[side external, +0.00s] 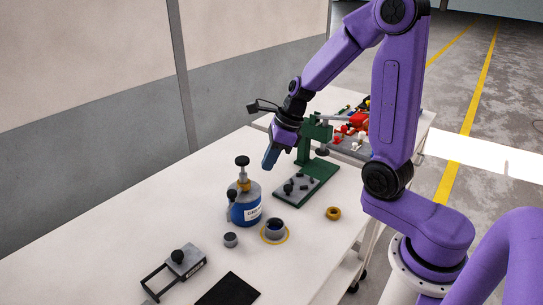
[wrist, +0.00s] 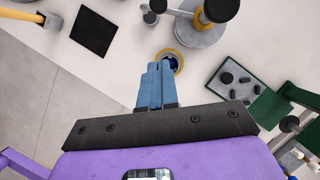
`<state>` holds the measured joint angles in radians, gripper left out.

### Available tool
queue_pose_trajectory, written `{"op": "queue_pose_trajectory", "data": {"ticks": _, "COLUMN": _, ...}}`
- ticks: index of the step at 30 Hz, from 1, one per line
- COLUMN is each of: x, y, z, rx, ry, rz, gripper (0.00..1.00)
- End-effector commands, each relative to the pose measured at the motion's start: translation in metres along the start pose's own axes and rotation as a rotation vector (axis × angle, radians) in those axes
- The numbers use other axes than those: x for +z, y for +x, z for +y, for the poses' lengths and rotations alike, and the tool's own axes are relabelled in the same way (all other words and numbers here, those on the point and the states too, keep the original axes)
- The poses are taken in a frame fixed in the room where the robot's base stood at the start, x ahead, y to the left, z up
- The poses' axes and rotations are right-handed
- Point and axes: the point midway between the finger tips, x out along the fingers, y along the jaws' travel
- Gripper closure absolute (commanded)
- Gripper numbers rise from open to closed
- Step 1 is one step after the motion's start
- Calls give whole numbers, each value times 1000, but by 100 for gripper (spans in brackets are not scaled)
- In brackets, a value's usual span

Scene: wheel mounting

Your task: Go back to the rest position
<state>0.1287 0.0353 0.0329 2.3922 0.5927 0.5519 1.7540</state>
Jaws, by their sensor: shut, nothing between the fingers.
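My gripper (side external: 270,157) is shut and empty, held in the air above the table, behind the blue canister and left of the green press. In the wrist view its blue fingers (wrist: 155,75) are together and point toward a dark cylinder with a blue inside (wrist: 169,62). In the side view that dark cylinder (side external: 274,229) stands on the table inside a yellow ring (side external: 264,239). A separate brass-coloured ring (side external: 333,213) lies to its right. I cannot pick out a wheel by name.
A blue canister (side external: 245,207) with a black knob stands mid-table. A green press (side external: 308,180) with small dark parts on its base is behind it. A small grey cylinder (side external: 231,240), a grey clamp (side external: 182,262) and a black mat (side external: 228,291) lie at the front.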

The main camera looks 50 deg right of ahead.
Motion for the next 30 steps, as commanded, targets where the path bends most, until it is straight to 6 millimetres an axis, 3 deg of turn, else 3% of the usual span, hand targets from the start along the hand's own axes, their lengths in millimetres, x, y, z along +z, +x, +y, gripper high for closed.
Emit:
{"op": "queue_pose_trajectory", "data": {"ticks": 6, "x": 0, "y": -11, "z": 0, "rx": -1, "ry": 1, "rz": 1, "gripper": 100}}
{"op": "queue_pose_trajectory", "data": {"ticks": 20, "x": 1, "y": -12, "z": 5, "rx": 10, "ry": -56, "rz": 6, "gripper": 100}}
{"op": "queue_pose_trajectory", "data": {"ticks": 23, "x": 3, "y": -12, "z": 16, "rx": 32, "ry": -192, "rz": 14, "gripper": 100}}
{"op": "queue_pose_trajectory", "data": {"ticks": 30, "x": 3, "y": -16, "z": 58, "rx": 122, "ry": -716, "rz": 36, "gripper": 100}}
